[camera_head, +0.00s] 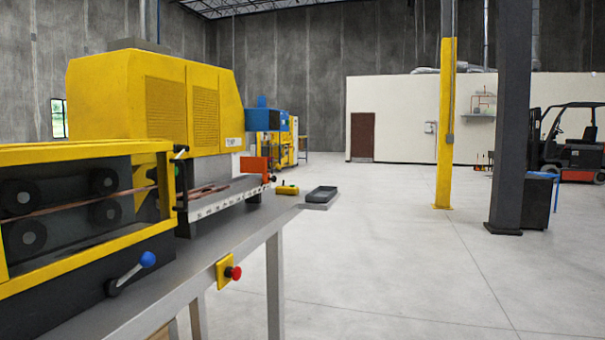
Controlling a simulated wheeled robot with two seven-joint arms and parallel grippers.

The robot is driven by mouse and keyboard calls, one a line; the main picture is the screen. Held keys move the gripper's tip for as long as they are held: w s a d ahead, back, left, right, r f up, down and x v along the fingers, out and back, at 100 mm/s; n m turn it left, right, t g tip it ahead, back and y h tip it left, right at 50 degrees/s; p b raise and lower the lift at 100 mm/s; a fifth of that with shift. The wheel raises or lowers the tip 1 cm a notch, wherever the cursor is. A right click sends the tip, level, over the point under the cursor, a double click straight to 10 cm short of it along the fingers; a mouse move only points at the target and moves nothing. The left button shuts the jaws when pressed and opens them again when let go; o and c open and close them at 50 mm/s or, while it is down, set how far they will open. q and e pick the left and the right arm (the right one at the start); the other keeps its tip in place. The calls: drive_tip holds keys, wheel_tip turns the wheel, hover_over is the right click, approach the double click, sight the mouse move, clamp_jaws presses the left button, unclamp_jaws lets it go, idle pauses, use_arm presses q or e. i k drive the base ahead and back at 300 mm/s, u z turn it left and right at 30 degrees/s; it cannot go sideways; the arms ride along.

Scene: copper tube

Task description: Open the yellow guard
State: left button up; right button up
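The yellow guard (70,267) is a frame around a roller unit at the left edge of the head view. Its upper bar, lower bar and right-hand post show, and its left part is cut off by the picture edge. Dark rollers (22,198) and a copper tube (75,206) show through the frame. The guard appears to stand closed in front of them. A small handle-like piece (180,153) is at its upper right corner. Neither of my grippers is in view.
The unit stands on a grey metal bench (180,275). A blue-knobbed lever (132,270) and a red button (233,272) are at the front. A large yellow machine (150,100) stands behind. A yellow post (445,130) and dark column (510,120) stand right; open floor lies between.

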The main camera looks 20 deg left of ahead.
sight(15, 156)
drive_tip(key=u, duration=0.1)
drive_tip(key=i, duration=1.5)
drive_tip(key=u, duration=0.7)
